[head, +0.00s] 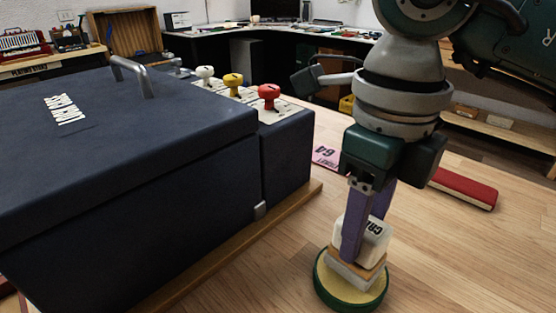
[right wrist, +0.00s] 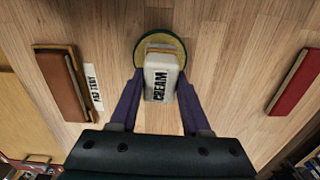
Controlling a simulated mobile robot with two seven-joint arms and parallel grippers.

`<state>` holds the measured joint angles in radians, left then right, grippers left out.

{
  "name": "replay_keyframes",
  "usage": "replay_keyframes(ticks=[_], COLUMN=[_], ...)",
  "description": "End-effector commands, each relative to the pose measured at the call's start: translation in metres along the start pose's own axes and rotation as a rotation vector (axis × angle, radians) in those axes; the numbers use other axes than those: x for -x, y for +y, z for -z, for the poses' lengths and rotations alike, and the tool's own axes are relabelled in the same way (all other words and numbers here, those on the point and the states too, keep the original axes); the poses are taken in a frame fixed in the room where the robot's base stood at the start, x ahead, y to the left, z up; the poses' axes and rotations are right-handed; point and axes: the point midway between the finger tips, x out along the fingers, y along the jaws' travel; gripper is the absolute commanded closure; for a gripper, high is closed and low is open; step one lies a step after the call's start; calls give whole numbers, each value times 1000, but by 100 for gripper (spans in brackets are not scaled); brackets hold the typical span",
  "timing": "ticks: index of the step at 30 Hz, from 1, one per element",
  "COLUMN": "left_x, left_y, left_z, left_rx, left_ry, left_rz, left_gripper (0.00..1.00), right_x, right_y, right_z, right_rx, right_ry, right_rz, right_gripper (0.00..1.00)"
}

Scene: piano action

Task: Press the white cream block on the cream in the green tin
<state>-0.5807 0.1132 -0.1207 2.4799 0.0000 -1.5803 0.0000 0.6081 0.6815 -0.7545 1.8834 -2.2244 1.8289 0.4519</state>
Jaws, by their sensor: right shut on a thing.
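The white block marked "CREAM" (head: 373,240) is between the purple fingers of my right gripper (head: 362,228), which is shut on it. It also shows in the right wrist view (right wrist: 161,82), with a tan layer at its lower end. The block is held over the round green tin (head: 320,280) with yellowish cream inside. Its lower end appears at or in the tin; I cannot tell how firmly it touches the cream. The tin's rim shows beyond the block in the right wrist view (right wrist: 182,46). My left gripper is not in view.
A large dark blue case (head: 150,160) stands left of the tin, with white, yellow and red knobs (head: 268,97) at its back. A red block (head: 465,189) lies right. A brown block (right wrist: 60,85) lies left in the wrist view. Bare wood surrounds the tin.

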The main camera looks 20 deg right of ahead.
Motion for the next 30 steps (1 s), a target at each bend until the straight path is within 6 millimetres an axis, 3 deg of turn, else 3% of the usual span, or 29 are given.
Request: replay_keyframes(ticks=[30], left_x=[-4], left_y=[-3], left_z=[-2], left_rx=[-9], left_ry=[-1], left_rz=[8], left_gripper=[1], right_x=[-5], right_y=[0], right_z=[0], right_rx=[0], right_ry=[0], right_rz=[0], right_gripper=[97])
